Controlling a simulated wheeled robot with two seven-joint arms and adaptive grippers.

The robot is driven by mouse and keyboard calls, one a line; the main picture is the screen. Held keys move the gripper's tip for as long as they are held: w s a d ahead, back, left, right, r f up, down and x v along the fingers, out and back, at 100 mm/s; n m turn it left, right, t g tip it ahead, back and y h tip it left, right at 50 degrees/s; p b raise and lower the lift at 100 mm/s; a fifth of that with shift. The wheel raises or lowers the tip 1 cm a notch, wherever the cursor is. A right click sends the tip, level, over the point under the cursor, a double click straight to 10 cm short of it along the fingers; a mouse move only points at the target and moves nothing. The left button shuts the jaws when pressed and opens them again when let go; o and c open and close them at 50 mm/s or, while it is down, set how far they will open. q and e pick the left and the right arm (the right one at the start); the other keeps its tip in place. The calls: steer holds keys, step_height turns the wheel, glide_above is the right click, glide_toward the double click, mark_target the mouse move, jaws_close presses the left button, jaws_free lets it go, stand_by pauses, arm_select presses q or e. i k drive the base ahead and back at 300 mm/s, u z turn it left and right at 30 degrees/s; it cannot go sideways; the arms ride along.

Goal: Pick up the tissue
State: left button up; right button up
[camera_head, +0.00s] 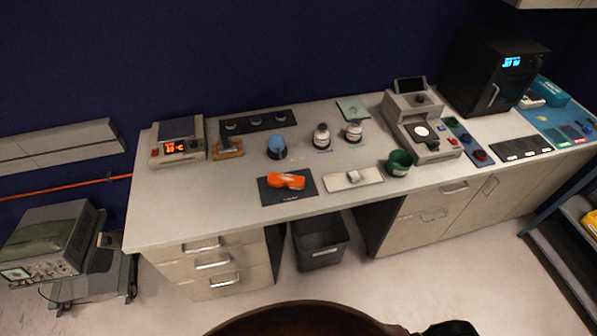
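A small white item (354,176), perhaps the tissue, sits on a pale flat mat (341,184) near the front edge of the bench; it is too small to tell for sure. A teal box (552,92), possibly a tissue box, lies at the far right of the bench beside the black oven. Neither of my grippers can be made out in this view.
The long white bench (178,212) carries an orange object (287,181) on a dark mat, a green cup (400,162), a blue-topped container (277,147), two bottles and instruments. A black oven (495,75) stands at right. A dark bin (319,243) stands below.

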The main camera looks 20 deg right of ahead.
mark_target(353, 177)
steer(key=u, duration=0.5)
steer(key=i, duration=1.2)
steer(key=z, duration=0.35)
